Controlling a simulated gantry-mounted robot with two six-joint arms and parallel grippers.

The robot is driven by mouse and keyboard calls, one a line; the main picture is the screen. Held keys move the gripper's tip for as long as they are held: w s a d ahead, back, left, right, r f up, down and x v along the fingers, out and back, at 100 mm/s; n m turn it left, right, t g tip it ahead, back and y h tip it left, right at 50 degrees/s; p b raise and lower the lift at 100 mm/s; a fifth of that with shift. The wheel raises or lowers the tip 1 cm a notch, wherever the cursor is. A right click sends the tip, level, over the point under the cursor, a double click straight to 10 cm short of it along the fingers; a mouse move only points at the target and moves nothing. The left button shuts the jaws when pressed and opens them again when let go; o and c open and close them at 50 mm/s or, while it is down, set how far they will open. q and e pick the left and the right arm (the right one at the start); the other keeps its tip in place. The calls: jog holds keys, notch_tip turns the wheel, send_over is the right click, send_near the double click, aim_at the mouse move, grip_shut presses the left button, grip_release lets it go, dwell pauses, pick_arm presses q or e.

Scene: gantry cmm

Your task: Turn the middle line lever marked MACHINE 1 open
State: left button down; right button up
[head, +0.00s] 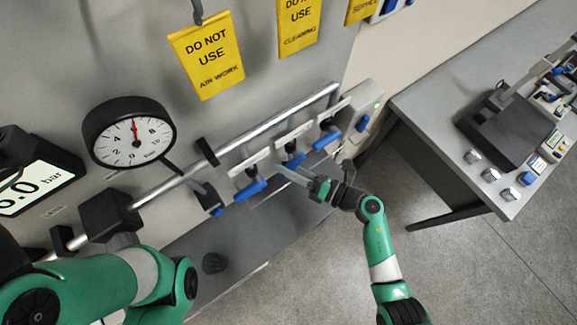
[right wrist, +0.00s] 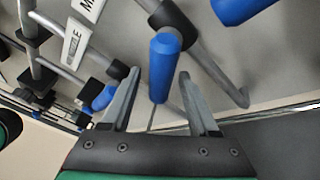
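Three blue-handled levers hang from the silver pipe in the head view, with white label plates above them. The middle lever (head: 294,160) is partly covered by my right gripper (head: 288,170), whose fingers reach to it. In the right wrist view a blue handle (right wrist: 164,62) stands between the fingertips of my right gripper (right wrist: 159,76). The fingers are open, with a gap on both sides of the handle. The label lettering is only partly visible, so I cannot read MACHINE 1. My left arm shows at the lower left; its gripper is out of view.
The left lever (head: 250,190) and right lever (head: 327,140) flank the middle one closely. Another blue-tipped lever (head: 212,200) hangs farther left. A gauge (head: 130,135) and yellow tags (head: 207,58) are on the panel. A grey table (head: 430,100) stands at the right.

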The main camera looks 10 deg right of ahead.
jog(key=shift+d, duration=0.1)
jog(key=f+v, duration=0.1)
jog(key=v, duration=1)
jog(key=shift+s+d+r+p, duration=0.2)
jog(key=shift+r+p, duration=0.1)
jog(key=shift+r, duration=0.15)
jog(key=shift+c, duration=0.2)
